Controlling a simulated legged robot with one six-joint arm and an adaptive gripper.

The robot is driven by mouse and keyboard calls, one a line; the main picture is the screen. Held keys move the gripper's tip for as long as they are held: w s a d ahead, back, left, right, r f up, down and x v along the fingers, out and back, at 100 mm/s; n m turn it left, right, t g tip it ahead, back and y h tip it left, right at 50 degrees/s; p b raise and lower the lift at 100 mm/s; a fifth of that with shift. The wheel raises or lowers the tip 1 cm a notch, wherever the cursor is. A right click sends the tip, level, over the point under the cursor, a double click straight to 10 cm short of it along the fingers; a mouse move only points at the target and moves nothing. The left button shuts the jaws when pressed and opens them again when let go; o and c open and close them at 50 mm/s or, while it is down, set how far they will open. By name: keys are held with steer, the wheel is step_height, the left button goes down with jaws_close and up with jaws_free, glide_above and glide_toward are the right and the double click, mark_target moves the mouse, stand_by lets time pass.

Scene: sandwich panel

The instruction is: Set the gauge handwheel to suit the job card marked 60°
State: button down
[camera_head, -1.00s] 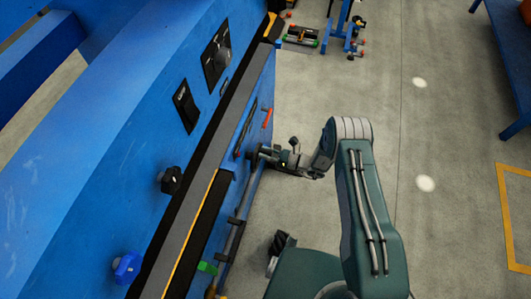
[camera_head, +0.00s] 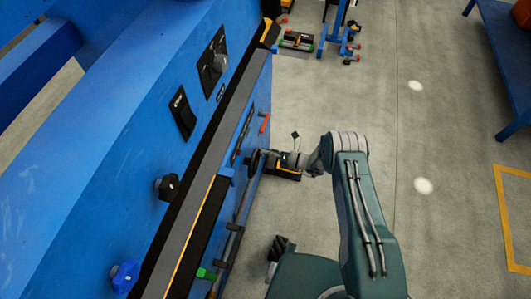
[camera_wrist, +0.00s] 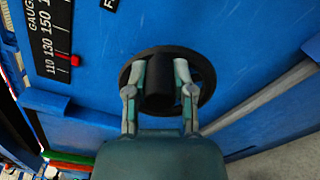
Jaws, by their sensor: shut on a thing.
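The gauge handwheel (camera_wrist: 207,78) is a dark round wheel with a thick black hub (camera_wrist: 160,85) on the blue panel's side face. My gripper (camera_wrist: 160,75) is shut on the hub, one finger on each side; the hub sits between the fingertips. In the head view the handwheel (camera_head: 254,163) shows edge-on at the end of my gripper (camera_head: 268,158). The black gauge scale (camera_wrist: 50,40) is left of the wheel and reads 110, 130 and 150. Its red pointer (camera_wrist: 75,60) lies roughly between 110 and 130. No card marked 60° is readable.
A black knob (camera_head: 167,187) and a blue knob (camera_head: 126,274) stick out from the panel's sloped top. A pale rail (camera_wrist: 265,92) runs right of the wheel. A blue bench (camera_head: 505,60) stands at right; the grey floor between is open.

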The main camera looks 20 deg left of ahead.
steer(key=shift+w+a+f+m, duration=0.1)
steer(key=shift+w+f+m, duration=0.2)
steer(key=shift+m, duration=0.5)
steer(key=shift+w+r, duration=0.1)
steer(key=c, duration=0.7)
jaws_free()
steer(key=shift+o, duration=1.2)
steer(key=w+d, duration=0.1)
steer(key=d, duration=1)
steer(key=shift+d, duration=0.4)
steer(key=shift+w, duration=0.15)
